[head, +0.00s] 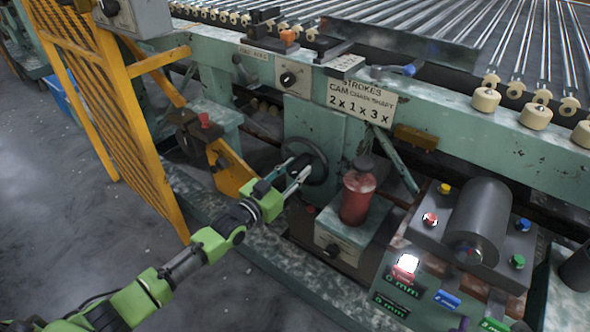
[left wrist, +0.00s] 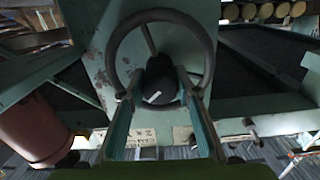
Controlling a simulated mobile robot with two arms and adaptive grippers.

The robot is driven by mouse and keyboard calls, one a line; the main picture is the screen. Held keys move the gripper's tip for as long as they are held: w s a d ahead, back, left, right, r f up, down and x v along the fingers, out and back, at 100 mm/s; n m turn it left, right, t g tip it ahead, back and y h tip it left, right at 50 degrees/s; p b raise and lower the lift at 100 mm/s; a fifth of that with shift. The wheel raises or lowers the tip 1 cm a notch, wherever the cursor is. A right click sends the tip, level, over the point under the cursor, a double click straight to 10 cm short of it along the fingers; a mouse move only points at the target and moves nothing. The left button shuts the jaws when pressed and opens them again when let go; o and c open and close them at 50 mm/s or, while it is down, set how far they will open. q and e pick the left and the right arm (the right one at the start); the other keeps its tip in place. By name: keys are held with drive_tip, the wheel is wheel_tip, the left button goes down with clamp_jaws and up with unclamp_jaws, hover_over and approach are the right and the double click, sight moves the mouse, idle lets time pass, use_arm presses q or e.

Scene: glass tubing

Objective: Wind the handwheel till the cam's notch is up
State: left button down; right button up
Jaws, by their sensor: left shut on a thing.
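The dark handwheel (head: 322,166) is mounted on the green machine frame, below the sign reading "STROKES CAM CHAIN SHAFT 2x 1x 3x". In the left wrist view its round rim (left wrist: 112,48) and a spoke show, with a dark hub (left wrist: 158,72) at the centre bearing a small white mark. My left gripper (head: 298,168) reaches the wheel from the front. In the left wrist view its two fingers (left wrist: 160,84) lie on either side of the hub and are shut on it. I cannot make out the cam or its notch. My right gripper is out of view.
A red canister (head: 357,197) stands on a box right of the wheel. A yellow guard fence (head: 105,110) is at the left. A control panel with coloured buttons and a grey cylinder (head: 480,220) is at the lower right. The floor at lower left is clear.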

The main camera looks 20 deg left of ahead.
use_arm(q)
drive_tip(key=n, duration=0.4)
drive_tip(key=shift+p, duration=0.3)
drive_tip(key=n, duration=0.5)
idle(0.3)
drive_tip(key=c, duration=1.5)
unclamp_jaws()
drive_tip(key=shift+s+a, duration=0.1)
drive_tip(key=shift+s+f, duration=0.15)
drive_tip(key=shift+s, duration=0.2)
drive_tip(key=v, duration=1.1)
drive_tip(key=shift+a, duration=0.1)
